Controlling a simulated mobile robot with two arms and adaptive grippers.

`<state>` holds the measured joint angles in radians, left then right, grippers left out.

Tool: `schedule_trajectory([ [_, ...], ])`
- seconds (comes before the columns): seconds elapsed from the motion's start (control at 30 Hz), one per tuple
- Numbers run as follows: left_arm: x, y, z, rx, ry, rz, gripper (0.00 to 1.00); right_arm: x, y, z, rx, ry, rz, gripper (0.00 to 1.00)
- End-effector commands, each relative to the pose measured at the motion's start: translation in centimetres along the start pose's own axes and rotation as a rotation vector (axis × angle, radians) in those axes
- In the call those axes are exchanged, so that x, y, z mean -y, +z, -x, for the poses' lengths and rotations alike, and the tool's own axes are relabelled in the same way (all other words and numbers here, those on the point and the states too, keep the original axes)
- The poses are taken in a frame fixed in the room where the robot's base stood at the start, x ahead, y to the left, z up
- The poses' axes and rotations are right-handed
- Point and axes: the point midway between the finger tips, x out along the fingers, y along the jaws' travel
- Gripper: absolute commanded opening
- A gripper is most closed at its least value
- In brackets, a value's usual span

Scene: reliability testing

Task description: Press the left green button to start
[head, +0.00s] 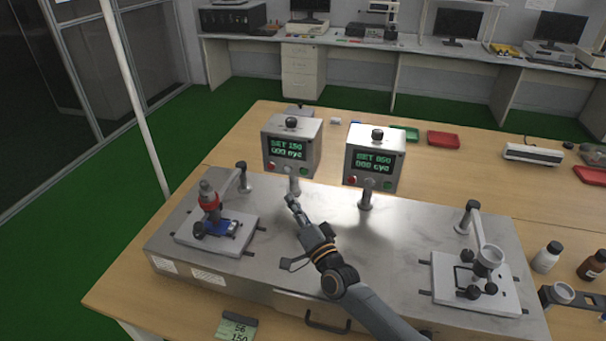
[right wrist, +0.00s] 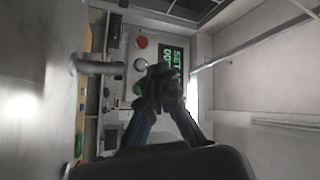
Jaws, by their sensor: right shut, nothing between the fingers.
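The left control box (head: 283,133) has a green-lit display (head: 288,149), a red button (head: 272,166) and the left green button (head: 304,171) on its front. In the right wrist view, the green button (right wrist: 137,88) shows beside my fingertips, and the red button (right wrist: 141,42) is above it. My right gripper (head: 291,202) is shut and empty, in front of and below the left box's panel. In the right wrist view, my shut fingers (right wrist: 160,82) overlap the panel; I cannot tell whether they touch it. My left gripper is not in view.
A similar right control box (head: 375,148) stands on a post to the right. Both rise from a metal platform (head: 385,245) with a fixture (head: 215,232) at its left and another (head: 476,282) at its right. Bottles (head: 547,256) stand at the right.

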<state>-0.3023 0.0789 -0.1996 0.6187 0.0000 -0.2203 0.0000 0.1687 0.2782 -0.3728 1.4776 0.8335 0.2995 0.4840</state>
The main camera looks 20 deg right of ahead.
Motion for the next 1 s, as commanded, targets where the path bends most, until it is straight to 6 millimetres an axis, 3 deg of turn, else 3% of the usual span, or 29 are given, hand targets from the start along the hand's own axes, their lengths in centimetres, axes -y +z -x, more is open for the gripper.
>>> schedule_trajectory([
  [0.5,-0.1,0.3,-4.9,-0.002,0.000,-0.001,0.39,-3.8,-3.2,-4.6,0.000,-0.001,0.002,0.00],
  [1.0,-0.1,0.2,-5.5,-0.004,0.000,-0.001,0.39,-4.1,-4.1,-5.6,0.000,0.001,0.000,0.00],
])
